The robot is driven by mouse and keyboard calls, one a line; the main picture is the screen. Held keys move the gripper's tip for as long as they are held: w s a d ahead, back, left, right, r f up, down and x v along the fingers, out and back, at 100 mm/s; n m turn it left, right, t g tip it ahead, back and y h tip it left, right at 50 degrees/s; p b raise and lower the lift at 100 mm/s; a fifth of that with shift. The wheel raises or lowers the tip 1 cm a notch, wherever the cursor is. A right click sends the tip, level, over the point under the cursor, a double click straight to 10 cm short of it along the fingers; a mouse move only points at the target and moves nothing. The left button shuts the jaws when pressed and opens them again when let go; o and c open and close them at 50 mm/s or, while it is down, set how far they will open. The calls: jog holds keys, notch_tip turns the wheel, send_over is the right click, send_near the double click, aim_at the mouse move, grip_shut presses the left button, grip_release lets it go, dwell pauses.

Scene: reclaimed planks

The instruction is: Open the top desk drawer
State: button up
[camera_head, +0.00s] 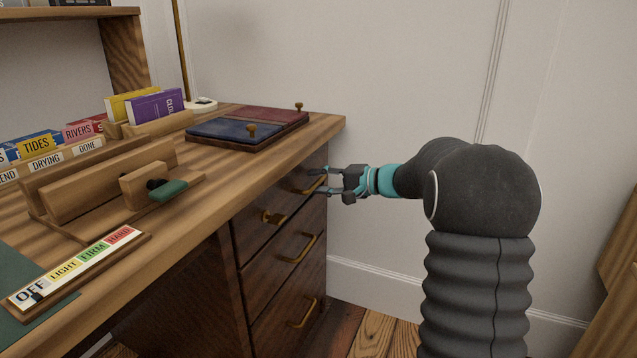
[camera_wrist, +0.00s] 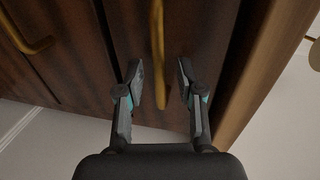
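The top desk drawer (camera_head: 290,199) is the dark wooden front right under the desktop. It looks flush with the desk, so closed. Its brass bar handle (camera_head: 316,184) is partly hidden by my gripper; it also shows in the wrist view (camera_wrist: 158,45). My gripper (camera_head: 322,181) is at the drawer's far end. In the wrist view, its two fingers (camera_wrist: 159,84) are apart, one on each side of the handle, with gaps. I cannot tell whether the tips touch the drawer front.
Two lower drawers with brass handles (camera_head: 302,249) (camera_head: 304,313) are below. A white wall (camera_head: 390,90) stands behind; floor lies right of the desk.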

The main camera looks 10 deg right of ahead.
jog(key=shift+w+a, duration=0.15)
jog(key=shift+a, duration=0.05)
grip_shut()
jog(key=shift+f, duration=0.1)
